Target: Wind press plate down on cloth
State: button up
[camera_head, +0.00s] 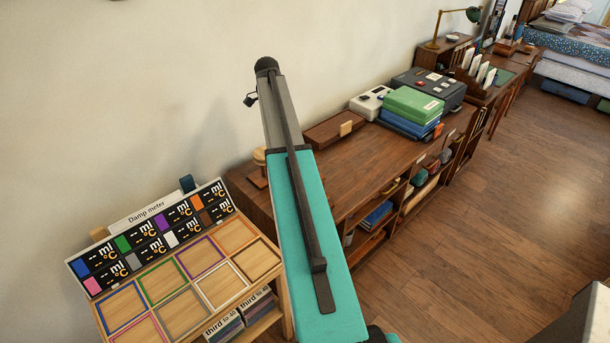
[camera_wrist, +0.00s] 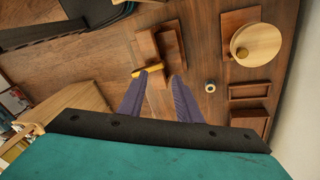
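A round pale wooden disc (camera_wrist: 256,45) sits over dark wooden boards (camera_wrist: 240,22) at the upper right of the wrist view; it looks like the top of the press. In the head view a small round wooden top (camera_head: 259,155) shows left of my arm, partly hidden by it. I cannot make out a cloth or how high the press plate stands. My gripper (camera_wrist: 156,77) has its two purple fingers apart, with nothing clearly held between them. It is left of the disc in the wrist view, apart from it.
Green and blue cases (camera_head: 412,105) stand farther back. A damp meter stand (camera_head: 150,240) with coloured squares is at the left.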

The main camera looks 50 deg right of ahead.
jog(key=s+d+r+n+t, duration=0.1)
jog(key=s+n+t, duration=0.6)
jog(key=n, duration=1.7)
jog(key=s, duration=0.5)
jog(key=shift+s+d+r+n+t+y+p, duration=0.15)
jog(key=shift+d+r+n+t+y+p, duration=0.15)
jog(key=shift+r+t+y, duration=0.1)
jog(key=shift+f, duration=0.2)
jog(key=shift+p+x, duration=2.15)
jog(key=shift+x, duration=4.6)
